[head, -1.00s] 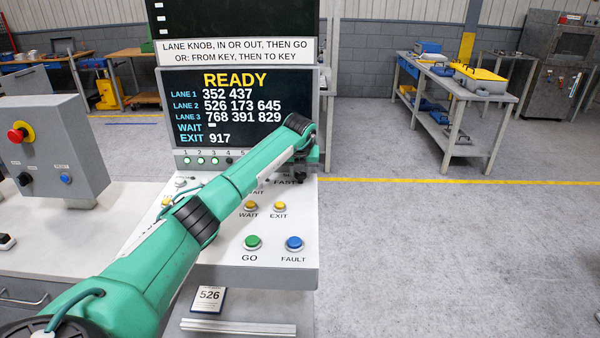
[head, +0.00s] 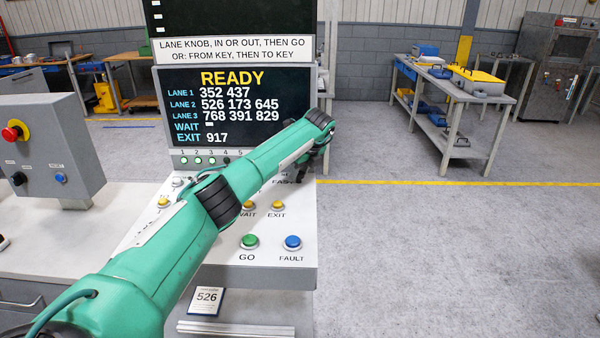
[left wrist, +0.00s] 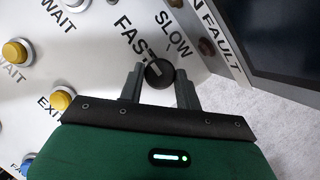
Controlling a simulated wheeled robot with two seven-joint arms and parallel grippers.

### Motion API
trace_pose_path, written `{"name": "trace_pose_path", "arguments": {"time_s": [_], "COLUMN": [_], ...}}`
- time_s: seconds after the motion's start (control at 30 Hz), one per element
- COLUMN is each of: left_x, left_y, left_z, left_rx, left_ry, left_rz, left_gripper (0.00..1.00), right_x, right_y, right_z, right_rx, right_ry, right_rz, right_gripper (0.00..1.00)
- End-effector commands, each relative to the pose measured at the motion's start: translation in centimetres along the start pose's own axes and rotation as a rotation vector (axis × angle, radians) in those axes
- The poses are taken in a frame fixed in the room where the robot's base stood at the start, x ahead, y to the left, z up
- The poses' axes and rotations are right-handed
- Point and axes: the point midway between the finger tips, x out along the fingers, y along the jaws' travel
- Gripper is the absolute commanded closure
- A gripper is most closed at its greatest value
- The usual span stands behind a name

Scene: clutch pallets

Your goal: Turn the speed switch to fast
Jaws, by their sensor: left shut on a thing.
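The speed switch is a round black knob (left wrist: 158,74) with a light pointer mark, on the white panel, between the words FAST and SLOW in the left wrist view. Its mark slants towards the FAST side. My left gripper (left wrist: 157,82) has its two dark fingers on either side of the knob and is shut on it. In the head view my left gripper (head: 310,170) is at the right edge of the panel below the screen, mostly behind my green arm, and the knob is hidden there. My right gripper is in neither view.
The panel carries a green GO button (head: 250,241), a blue FAULT button (head: 292,242) and yellow WAIT and EXIT (head: 277,205) buttons. The screen (head: 240,110) reads READY. A grey box with a red button (head: 13,133) stands left.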

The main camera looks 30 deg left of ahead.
Motion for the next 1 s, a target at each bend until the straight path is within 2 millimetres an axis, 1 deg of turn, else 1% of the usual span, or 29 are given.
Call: {"name": "trace_pose_path", "arguments": {"time_s": [0.23,0.6,0.63,0.73,1.0], "left_x": [-0.09,-0.11,-0.11,-0.10,-0.08], "left_y": [-0.07,-0.07,-0.07,-0.07,-0.06], "left_z": [0.10,0.10,0.10,0.08,0.04], "left_rx": [-0.041,-0.044,-0.044,-0.044,-0.043], "left_ry": [-0.001,-0.001,-0.001,-0.001,0.000], "left_rz": [0.014,0.015,0.015,0.016,0.016], "left_gripper": [0.89,0.89,0.64,0.45,0.45], "right_x": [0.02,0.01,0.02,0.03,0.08], "right_y": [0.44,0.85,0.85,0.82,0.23], "right_z": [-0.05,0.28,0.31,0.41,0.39], "right_rx": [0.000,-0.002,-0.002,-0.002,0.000], "right_ry": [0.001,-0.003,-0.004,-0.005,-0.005], "right_rz": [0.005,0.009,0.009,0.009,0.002], "right_gripper": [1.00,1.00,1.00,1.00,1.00]}}
